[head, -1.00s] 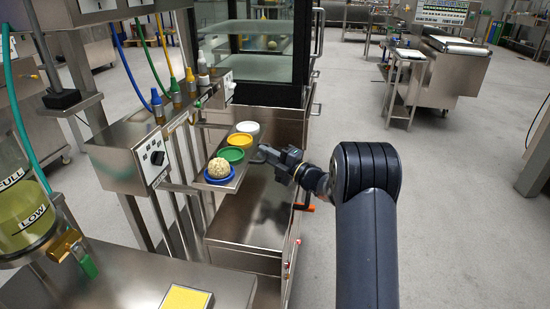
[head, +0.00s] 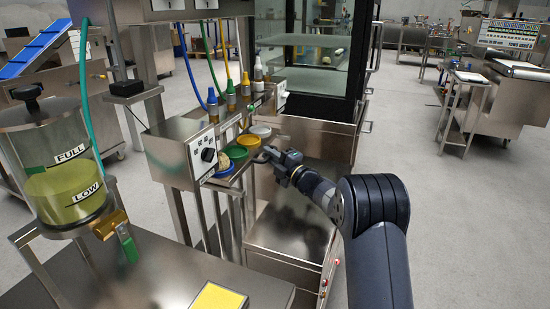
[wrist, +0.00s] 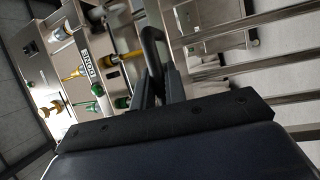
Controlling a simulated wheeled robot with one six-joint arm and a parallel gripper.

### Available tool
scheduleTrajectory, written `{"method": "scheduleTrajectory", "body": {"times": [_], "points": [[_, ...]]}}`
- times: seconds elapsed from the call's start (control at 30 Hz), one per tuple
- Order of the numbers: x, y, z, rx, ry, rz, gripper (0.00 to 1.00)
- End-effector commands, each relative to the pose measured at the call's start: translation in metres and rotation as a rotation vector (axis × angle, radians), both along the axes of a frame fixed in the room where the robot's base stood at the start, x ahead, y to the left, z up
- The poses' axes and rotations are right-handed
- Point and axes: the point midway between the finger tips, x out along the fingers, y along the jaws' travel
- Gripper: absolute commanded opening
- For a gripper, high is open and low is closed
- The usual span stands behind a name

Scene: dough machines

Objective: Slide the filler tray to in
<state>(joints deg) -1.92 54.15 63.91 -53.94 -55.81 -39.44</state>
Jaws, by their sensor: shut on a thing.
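The filler tray (head: 231,181) is a flat metal tray under the filler machine (head: 181,152). It carries a white cup (head: 261,131), a yellow cup (head: 250,143), a green cup (head: 236,153) and a blue cup holding a dough ball (head: 226,162). The machine's box partly hides the blue cup, and the cups sit close beneath the nozzles. My gripper (head: 266,156) is at the tray's outer side. In the wrist view its fingers (wrist: 161,92) are shut on the dark, curved tray handle (wrist: 151,44).
A glass-fronted cabinet (head: 310,65) stands just behind the tray. A metal counter (head: 165,275) with a yellow pad (head: 218,298) lies in front, with a liquid tank (head: 65,190) at left. The floor on the right is open.

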Motion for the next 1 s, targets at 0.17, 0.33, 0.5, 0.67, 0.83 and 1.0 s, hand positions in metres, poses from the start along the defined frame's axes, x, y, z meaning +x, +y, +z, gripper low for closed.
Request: {"method": "scheduleTrajectory", "body": {"times": [0.17, 0.33, 0.5, 0.67, 0.83, 1.0], "points": [[0.0005, 0.0035, 0.0016, 0.0, -0.002, 0.002, 0.0], [0.0004, 0.0037, 0.002, 0.001, -0.003, 0.003, 0.2], [0.0002, 0.0034, 0.0009, -0.001, -0.001, 0.003, 0.34], [0.0001, 0.0034, -0.0008, -0.002, 0.001, 0.002, 0.34], [0.0, 0.0034, -0.0008, -0.002, 0.002, 0.003, 0.34], [0.0, 0.0023, 0.0001, -0.001, 0.0, 0.002, 0.34]]}}
